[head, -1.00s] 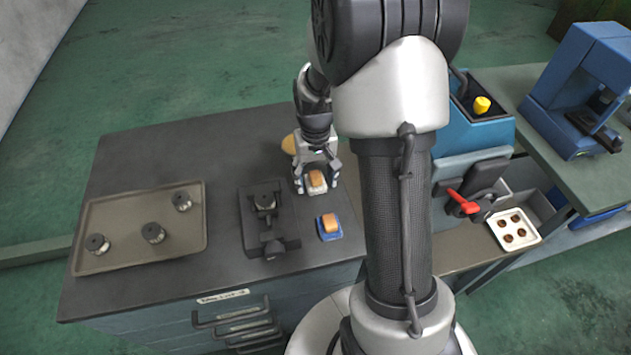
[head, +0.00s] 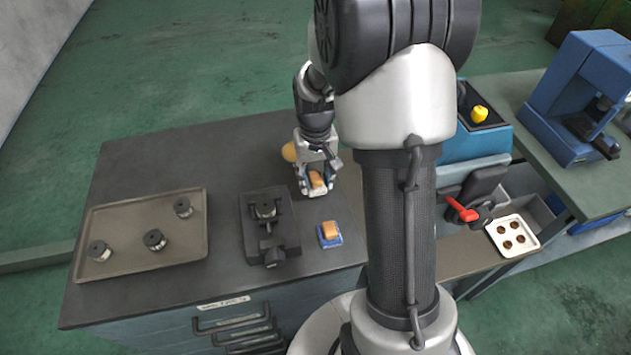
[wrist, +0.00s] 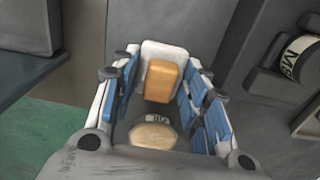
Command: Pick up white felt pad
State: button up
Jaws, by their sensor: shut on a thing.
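The white felt pad (wrist: 151,50) is a pale square with an orange-tan block (wrist: 165,80) on it. In the wrist view it sits between the tips of my gripper (wrist: 162,66), whose fingers have blue inner pads. In the head view my gripper (head: 316,186) is shut on the white pad near the table's right side. The tan block (head: 317,180) shows between the fingers, and they hide most of the pad. I cannot tell whether the pad is clear of the table.
A blue pad with a tan block (head: 329,230) lies just in front. A black fixture (head: 270,254) stands to the left, then a tray (head: 120,268) with several metal parts. A round yellowish thing (head: 289,152) is behind my gripper. A red-handled machine (head: 463,209) stands right.

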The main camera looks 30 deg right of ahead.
aim_at(316, 176)
notch_tip(316, 176, up, 18)
jog(key=p, duration=0.5)
jog(key=shift+f, duration=0.25)
jog(key=o, duration=0.4)
jog(key=shift+c, duration=0.2)
jog(key=c, duration=0.3)
jog(key=shift+c, duration=0.2)
